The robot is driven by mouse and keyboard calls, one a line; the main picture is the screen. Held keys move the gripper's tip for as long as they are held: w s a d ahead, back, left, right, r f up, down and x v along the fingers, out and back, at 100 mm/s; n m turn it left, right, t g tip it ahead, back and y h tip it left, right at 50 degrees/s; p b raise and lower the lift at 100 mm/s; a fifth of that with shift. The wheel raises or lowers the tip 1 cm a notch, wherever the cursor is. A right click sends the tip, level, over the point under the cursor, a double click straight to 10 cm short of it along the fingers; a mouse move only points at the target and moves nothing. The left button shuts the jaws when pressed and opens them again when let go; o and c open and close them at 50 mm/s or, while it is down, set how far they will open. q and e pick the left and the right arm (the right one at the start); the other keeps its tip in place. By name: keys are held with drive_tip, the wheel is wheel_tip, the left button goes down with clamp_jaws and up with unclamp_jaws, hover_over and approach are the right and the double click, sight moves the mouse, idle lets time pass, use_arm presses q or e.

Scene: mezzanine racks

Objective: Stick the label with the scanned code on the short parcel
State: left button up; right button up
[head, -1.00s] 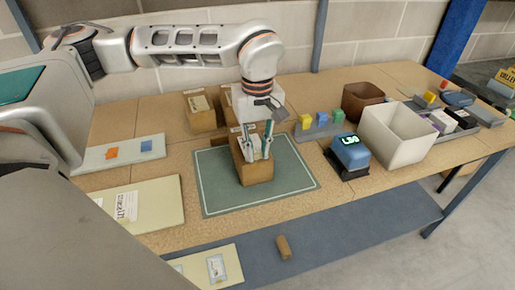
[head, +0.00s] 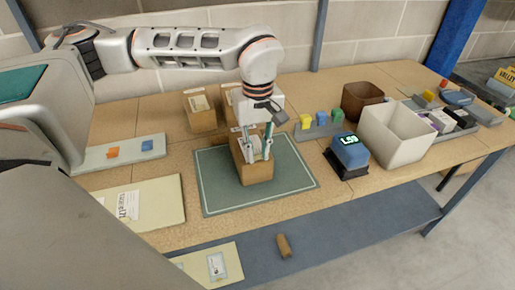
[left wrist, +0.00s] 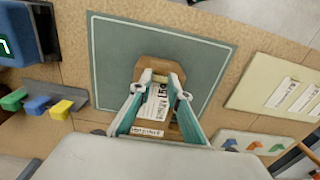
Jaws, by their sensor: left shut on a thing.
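The short parcel (head: 256,173) is a brown box on the green mat (head: 221,193). It also shows in the left wrist view (left wrist: 148,66). My left gripper (head: 257,153) points down over the parcel's top, its fingers close together. Between the fingers is a white label with black print (left wrist: 160,106), and the gripper is shut on it. The print is too small to read surely, and I cannot tell whether the label touches the parcel. The blue scanner (head: 350,155) shows a lit code that looks like L59. My right gripper is out of view.
A cream board (head: 165,203) with labels lies at the left. Brown parcels (head: 201,120) stand behind the mat. A white bin (head: 397,150), a brown bin (head: 360,90) and a rack of coloured blocks (head: 312,131) stand right. The mat's right side is clear.

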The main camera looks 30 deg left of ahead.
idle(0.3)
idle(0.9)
use_arm(q)
drive_tip(key=shift+f, duration=0.2)
idle(0.4)
drive_tip(key=shift+f+p, duration=0.1)
drive_tip(key=shift+p, duration=0.25)
idle(0.5)
drive_tip(key=o, duration=1.1)
drive_tip(key=shift+c, duration=0.2)
